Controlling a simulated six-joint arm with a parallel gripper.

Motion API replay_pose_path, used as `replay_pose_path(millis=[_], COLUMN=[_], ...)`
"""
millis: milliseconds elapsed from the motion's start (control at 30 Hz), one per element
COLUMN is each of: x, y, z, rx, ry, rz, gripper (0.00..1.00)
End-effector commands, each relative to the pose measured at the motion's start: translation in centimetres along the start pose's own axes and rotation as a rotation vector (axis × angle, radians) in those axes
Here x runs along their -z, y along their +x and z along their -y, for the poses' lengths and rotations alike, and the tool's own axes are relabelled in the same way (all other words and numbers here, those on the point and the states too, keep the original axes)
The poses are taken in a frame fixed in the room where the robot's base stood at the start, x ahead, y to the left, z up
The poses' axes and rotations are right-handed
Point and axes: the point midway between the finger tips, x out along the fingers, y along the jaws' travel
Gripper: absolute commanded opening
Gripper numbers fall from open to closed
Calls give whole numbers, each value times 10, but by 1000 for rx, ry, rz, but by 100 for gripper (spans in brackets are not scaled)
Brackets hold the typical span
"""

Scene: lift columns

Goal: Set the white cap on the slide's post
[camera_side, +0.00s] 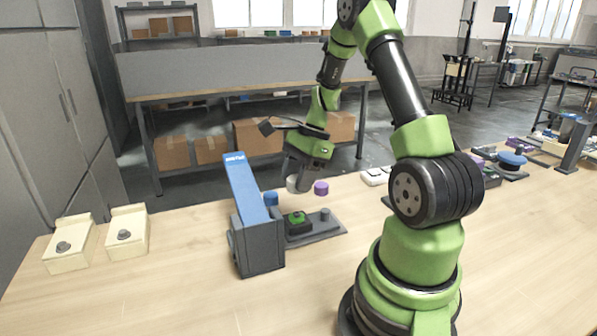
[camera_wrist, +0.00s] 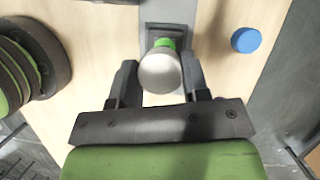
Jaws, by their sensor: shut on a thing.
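The white cap (camera_wrist: 160,72) is between the two fingers of my gripper (camera_wrist: 159,63), which is shut on it. In the side view the white cap (camera_side: 292,184) shows at the tip of my gripper (camera_side: 299,181), held above the dark grey base (camera_side: 333,228). A green part (camera_side: 297,218) sits on that base beside the blue column (camera_side: 250,190). In the wrist view the green part (camera_wrist: 166,43) shows just past the cap, which partly hides it. I cannot make out a post on it clearly.
A blue cap (camera_side: 271,198) and a purple cap (camera_side: 321,188) stand near my gripper. A short grey knob (camera_side: 325,214) is at the base's right end. Two cream blocks (camera_side: 127,232) with grey knobs stand at the left. The table front is clear.

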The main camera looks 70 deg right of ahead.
Motion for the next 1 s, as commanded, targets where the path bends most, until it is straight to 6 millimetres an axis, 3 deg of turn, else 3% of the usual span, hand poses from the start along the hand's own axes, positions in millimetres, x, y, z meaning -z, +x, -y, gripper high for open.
replay_pose_path(millis=[500,1000], x=[18,21], y=[42,49], z=[0,0], rx=[0,2], ry=[4,3], rz=[-1,-2], gripper=[20,20])
